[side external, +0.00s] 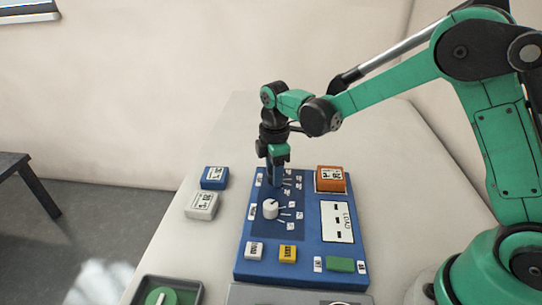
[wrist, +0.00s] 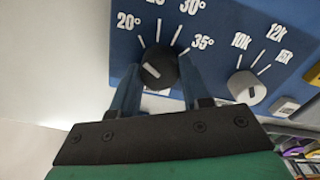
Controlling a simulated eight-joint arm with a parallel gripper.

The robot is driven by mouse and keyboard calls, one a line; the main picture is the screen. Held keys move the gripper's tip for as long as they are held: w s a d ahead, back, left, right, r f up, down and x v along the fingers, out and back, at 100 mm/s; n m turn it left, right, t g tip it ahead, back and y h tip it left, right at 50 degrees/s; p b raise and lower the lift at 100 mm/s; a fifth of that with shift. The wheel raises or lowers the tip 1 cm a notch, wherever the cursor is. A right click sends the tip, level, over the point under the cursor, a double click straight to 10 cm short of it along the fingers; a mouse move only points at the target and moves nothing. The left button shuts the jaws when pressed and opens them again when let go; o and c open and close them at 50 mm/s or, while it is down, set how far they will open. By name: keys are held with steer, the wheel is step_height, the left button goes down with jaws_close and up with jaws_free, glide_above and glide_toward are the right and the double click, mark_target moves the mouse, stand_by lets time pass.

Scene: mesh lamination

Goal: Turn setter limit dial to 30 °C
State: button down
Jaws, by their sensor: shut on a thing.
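The black setter limit dial (wrist: 162,66) is on the blue panel in the wrist view, with a short white mark on its face. The mark slants to the upper left, roughly to the 20° side; its exact reading is unclear. Printed labels 20°, 30° and 35° fan out above it, and one between 20° and 30° is cut off. My gripper (wrist: 158,72) has one finger on each side of the dial and is shut on it. In the side external view my gripper (side external: 273,181) points down at the panel's far left part and hides the dial.
A white dial (side external: 270,208) with 10k to 15k labels sits near my gripper on the panel (side external: 313,260). An orange block (side external: 331,179) is at the panel's far right. Blue (side external: 214,177) and white (side external: 202,206) blocks lie left of it. A tray (side external: 194,285) is in front.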

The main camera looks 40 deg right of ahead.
steer(key=m, duration=0.3)
steer(key=shift+m, duration=0.4)
steer(key=m, duration=0.8)
steer(key=shift+d, duration=0.1)
steer(key=shift+m, duration=1.8)
steer(key=shift+c, duration=2.1)
jaws_free()
